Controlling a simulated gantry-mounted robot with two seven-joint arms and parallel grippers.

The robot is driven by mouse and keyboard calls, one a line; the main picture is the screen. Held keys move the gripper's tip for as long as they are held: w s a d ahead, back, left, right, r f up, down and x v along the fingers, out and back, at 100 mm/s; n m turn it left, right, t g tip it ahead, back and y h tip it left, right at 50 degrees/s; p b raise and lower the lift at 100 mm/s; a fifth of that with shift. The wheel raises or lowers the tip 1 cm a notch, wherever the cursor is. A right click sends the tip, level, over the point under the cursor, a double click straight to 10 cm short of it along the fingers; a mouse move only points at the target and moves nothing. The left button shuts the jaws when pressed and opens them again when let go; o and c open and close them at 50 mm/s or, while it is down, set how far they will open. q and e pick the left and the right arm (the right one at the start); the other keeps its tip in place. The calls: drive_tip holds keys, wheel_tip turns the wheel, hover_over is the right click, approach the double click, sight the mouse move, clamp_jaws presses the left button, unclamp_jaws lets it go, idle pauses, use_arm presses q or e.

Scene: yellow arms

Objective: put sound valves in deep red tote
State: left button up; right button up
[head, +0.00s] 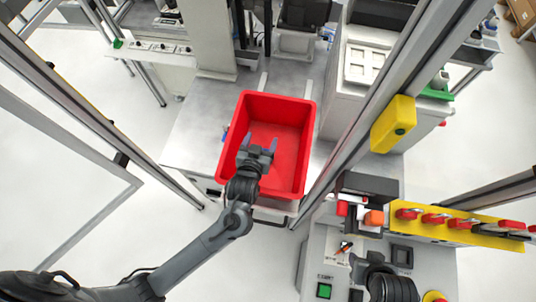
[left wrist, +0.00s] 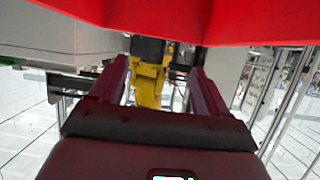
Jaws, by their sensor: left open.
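The deep red tote (head: 308,125) stands on a grey metal table in the middle of the head view. My left gripper (head: 258,143) is open over the tote, with nothing seen between its fingers. The visible part of the tote floor is bare; my gripper and wrist hide part of its left side. In the left wrist view the open fingers (left wrist: 158,85) show, with the red tote (left wrist: 200,20) across the top. Several red-handled parts, which look like valves (head: 435,218), sit in a row on a yellow rail at the right.
A yellow box (head: 393,124) hangs on a slanted metal post right of the tote. Machines stand behind the table.

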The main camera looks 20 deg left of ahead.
use_arm(q)
drive_tip(key=shift+v, duration=2.5)
drive_tip(key=s+a+r+m+g+h+p, duration=0.1)
drive_tip(key=s+a+g+p, duration=0.1)
drive_tip(key=s+g, duration=0.3)
drive_tip(key=s+a+r+m+g+p, duration=0.1)
drive_tip(key=s+a+m+g+p, duration=0.1)
drive_tip(key=s, duration=1.1)
drive_tip(key=a+g+p, duration=0.1)
drive_tip(key=a+g, duration=0.1)
drive_tip(key=a, duration=0.1)
drive_tip(key=shift+g+h, duration=0.4)
drive_tip(key=shift+d, duration=0.1)
drive_tip(key=shift+s, duration=0.15)
